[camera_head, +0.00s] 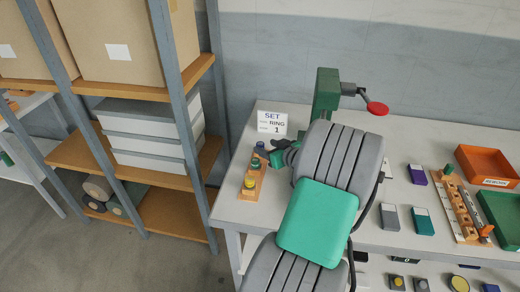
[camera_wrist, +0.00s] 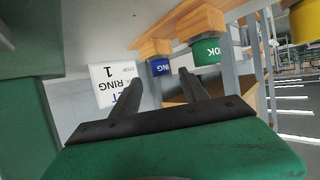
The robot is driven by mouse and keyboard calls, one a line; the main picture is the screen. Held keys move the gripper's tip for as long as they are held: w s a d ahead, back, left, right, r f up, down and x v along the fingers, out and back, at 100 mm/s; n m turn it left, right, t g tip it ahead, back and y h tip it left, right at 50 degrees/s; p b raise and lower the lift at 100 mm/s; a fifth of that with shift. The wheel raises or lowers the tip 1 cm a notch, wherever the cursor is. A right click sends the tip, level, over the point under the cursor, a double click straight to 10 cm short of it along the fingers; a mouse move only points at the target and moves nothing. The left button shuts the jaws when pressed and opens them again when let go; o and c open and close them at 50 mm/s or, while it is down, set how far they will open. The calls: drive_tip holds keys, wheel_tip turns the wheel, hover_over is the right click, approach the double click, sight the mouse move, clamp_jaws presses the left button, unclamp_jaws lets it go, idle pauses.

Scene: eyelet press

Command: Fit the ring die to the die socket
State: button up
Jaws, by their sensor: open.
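A wooden rack (camera_head: 251,184) at the left of the table holds a blue die (camera_head: 259,147), a green die (camera_head: 255,162) and a yellow die (camera_head: 250,181). The wrist view, upside down, shows the blue die (camera_wrist: 161,67), the green die (camera_wrist: 207,51) with partly readable lettering, and the yellow die (camera_wrist: 306,20). I cannot tell which is the ring die. My gripper (camera_wrist: 158,75) is open and empty, its fingertips apart, pointing toward the blue die. It also shows beside the rack in the head view (camera_head: 279,155). The green press (camera_head: 326,92) stands behind my arm; its die socket is hidden.
A white card (camera_head: 272,123) reading SET, RING, 1 stands behind the rack. The press has a red-knobbed handle (camera_head: 377,108). An orange bin (camera_head: 487,163), a green bin (camera_head: 503,212) and several small blocks lie to the right. Shelving (camera_head: 160,190) stands left.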

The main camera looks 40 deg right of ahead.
sight(262, 146)
drive_tip(key=p+x, duration=0.1)
drive_tip(key=x, duration=0.4)
drive_tip(key=shift+s, duration=0.1)
clamp_jaws()
idle(0.3)
